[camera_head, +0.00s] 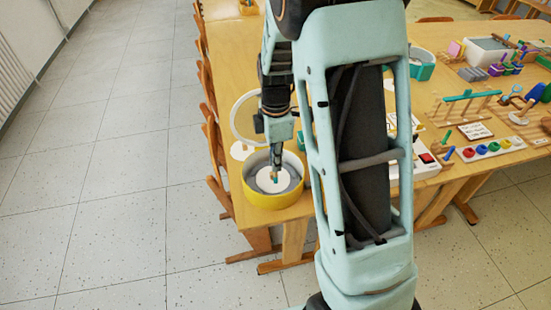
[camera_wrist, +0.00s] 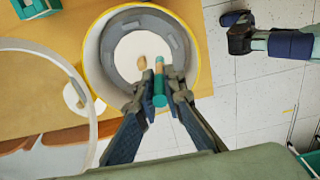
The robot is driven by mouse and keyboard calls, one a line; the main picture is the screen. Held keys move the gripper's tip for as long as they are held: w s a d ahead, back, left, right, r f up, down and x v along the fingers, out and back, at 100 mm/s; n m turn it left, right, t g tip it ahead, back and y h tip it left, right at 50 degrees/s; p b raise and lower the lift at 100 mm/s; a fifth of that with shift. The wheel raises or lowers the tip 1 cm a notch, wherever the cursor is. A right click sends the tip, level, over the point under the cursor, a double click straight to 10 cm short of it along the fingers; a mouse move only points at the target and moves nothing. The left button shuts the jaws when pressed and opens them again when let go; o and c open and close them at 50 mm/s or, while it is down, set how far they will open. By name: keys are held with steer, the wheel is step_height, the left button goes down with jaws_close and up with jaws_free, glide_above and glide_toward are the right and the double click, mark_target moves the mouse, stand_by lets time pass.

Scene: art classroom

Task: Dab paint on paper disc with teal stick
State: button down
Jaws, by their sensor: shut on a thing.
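My gripper (camera_head: 276,165) is over a yellow-rimmed round tub (camera_head: 262,203) at the near left corner of the table. In the wrist view my gripper (camera_wrist: 160,92) is shut on the teal stick (camera_wrist: 160,90). The stick's pale tan end (camera_wrist: 159,64) points over the white paper disc (camera_wrist: 131,50), which lies inside the tub's grey inner bowl (camera_wrist: 112,67). A small tan patch (camera_wrist: 141,63) shows on the disc beside the stick. I cannot tell whether the stick touches the disc. My fingers cover the near part of the tub.
A clear round lid with a white rim (camera_head: 236,112) stands beside the tub; a white disc (camera_wrist: 72,97) shows through it. Open floor is left.

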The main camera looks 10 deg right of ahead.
steer(key=shift+f, duration=0.6)
steer(key=shift+f+b, duration=0.5)
steer(key=shift+b, duration=0.15)
stand_by(0.3)
steer(key=shift+r+p, duration=3.5)
steer(key=shift+r, duration=1.6)
